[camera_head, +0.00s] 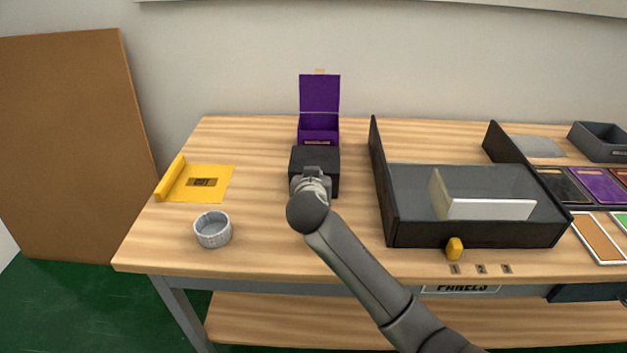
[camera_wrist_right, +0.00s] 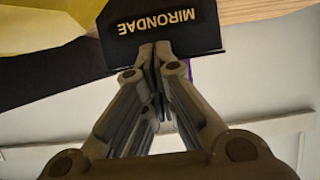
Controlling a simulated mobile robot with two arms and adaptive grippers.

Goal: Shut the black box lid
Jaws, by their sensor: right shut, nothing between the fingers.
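The black box (camera_head: 328,160) stands on the table in front of the open purple box (camera_head: 320,97). Its top looks flat and level in the head view, but I cannot tell whether the lid is fully seated. In the right wrist view a black panel with gold "MIRONDAE" lettering (camera_wrist_right: 208,32) lies right at my fingertips. My right gripper (camera_wrist_right: 154,48) is shut and empty, its tips at the panel's edge; I cannot tell whether they touch. In the head view my right gripper (camera_head: 314,172) hides the front middle of the black box. My left gripper is out of view.
A yellow folded panel (camera_head: 218,175) and a grey round cup (camera_head: 213,230) stand to the left. A large dark tray (camera_head: 410,233) with a clear cover and a yellow knob (camera_head: 454,248) stands close on the right. Table between cup and box is clear.

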